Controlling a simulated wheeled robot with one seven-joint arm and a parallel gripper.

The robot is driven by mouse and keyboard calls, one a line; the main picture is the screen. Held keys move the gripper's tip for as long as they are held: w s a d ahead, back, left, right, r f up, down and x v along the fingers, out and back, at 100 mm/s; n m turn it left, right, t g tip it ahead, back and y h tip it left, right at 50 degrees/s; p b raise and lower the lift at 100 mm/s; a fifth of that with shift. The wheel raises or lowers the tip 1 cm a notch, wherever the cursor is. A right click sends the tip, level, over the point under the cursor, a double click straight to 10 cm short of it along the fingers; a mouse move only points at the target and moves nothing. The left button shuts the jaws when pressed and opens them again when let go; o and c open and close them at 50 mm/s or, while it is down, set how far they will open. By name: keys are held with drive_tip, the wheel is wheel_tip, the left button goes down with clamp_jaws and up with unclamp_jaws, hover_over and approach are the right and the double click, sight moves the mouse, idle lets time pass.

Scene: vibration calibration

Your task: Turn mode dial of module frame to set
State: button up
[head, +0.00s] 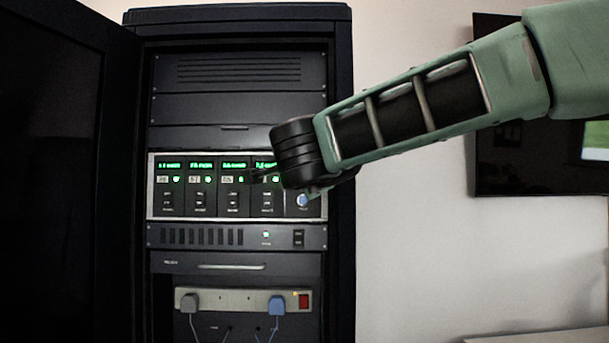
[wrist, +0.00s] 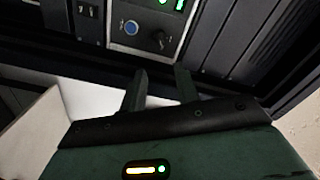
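The module frame (head: 151,200) is a silver-edged panel in the rack, with several dark modules, green displays and green lights. Its right end is partly covered by my arm in the head view. In the wrist view the frame (wrist: 179,48) shows at the top, with a blue round button (wrist: 131,27) and a small dark knob, seemingly the mode dial (wrist: 159,38), beside it. The dial is not clear in the head view. My gripper (wrist: 160,73) has its two fingers apart with nothing between them. The fingertips appear below the dial in the wrist view, apart from it.
The dark rack (head: 342,110) surrounds the frame, and its open door (head: 50,170) stands at the left. Below is a power strip (head: 236,301) with two plugs. A wall screen (head: 540,170) hangs at the right. Bare wall lies between the rack and the screen.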

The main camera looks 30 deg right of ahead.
drive_tip(key=shift+v, duration=1.55)
drive_tip(key=w+a+f+n+t+y, duration=0.25)
drive_tip(key=a+f+n+y, duration=0.35)
drive_tip(key=a+n+y, duration=0.45)
drive_tip(key=s+a+f+n+g+y, duration=0.2)
drive_tip(key=a+f+n+g, duration=0.1)
drive_tip(key=a+f, duration=0.35)
drive_tip(key=s+a+f+n+g+y, duration=0.2)
drive_tip(key=a+f+n+y, duration=0.15)
drive_tip(key=a+f, duration=0.3)
drive_tip(key=s+a+f+n+g+h, duration=0.1)
drive_tip(key=s+a+f+n+g, duration=0.2)
drive_tip(key=s+f+n+g, duration=0.7)
drive_tip(key=s+d+f+g+h, duration=0.2)
drive_tip(key=s+d+f+h, duration=0.2)
drive_tip(key=s+d+f, duration=0.3)
drive_tip(key=s+f, duration=0.5)
drive_tip(key=shift+s+d, duration=0.25)
drive_tip(key=shift+s, duration=0.1)
drive_tip(key=shift+r+g, duration=0.1)
drive_tip(key=shift+g, duration=0.15)
